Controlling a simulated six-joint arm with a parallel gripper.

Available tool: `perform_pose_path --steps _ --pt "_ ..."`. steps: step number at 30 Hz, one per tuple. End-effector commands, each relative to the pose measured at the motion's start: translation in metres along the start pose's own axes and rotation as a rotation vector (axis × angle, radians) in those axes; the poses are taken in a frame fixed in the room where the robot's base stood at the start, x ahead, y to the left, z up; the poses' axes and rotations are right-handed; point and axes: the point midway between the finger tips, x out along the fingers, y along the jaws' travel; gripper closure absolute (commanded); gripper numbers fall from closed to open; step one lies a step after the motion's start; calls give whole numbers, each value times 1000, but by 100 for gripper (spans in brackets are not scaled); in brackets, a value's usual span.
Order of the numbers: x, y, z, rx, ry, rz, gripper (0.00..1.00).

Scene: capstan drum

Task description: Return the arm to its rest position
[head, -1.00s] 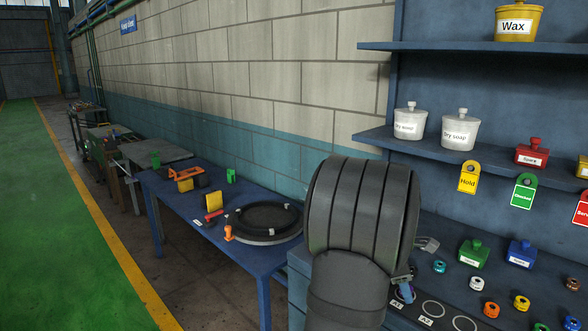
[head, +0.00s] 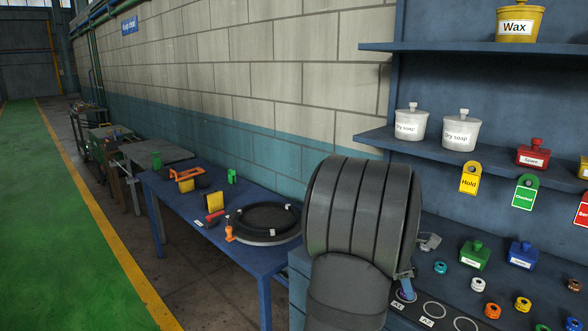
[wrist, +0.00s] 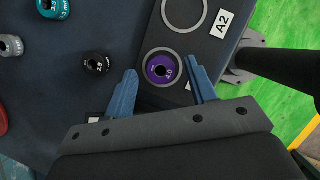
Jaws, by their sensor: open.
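My gripper (wrist: 163,88) shows in the wrist view with its two blue fingers spread apart and nothing between them in their grip. A purple ring (wrist: 162,69) with a dark centre sits inside a pale circle outline on the dark board, seen between the fingers with a gap on each side. In the head view my arm's large dark rounded link hides most of the gripper; only a small part shows at the link's lower right.
Empty circle outlines, one labelled A2 (wrist: 223,22), lie beside the purple ring. Loose teal (wrist: 53,8), black (wrist: 97,63) and other coloured rings lie on the board. Shelves with tags rise above; a blue table (head: 262,262) stands left.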

Motion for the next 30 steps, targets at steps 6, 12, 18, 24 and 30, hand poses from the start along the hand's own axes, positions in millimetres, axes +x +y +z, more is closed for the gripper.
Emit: perform_pose_path --steps 6,12,18,24,30 --pt "-20 1 -4 1 -1 5 48" --pt "-61 1 -4 0 -1 5 48" --pt "-101 0 -4 -1 -1 5 48" --pt "-82 -1 -4 -1 0 -5 48" --pt "-41 -1 -4 0 1 -5 48"
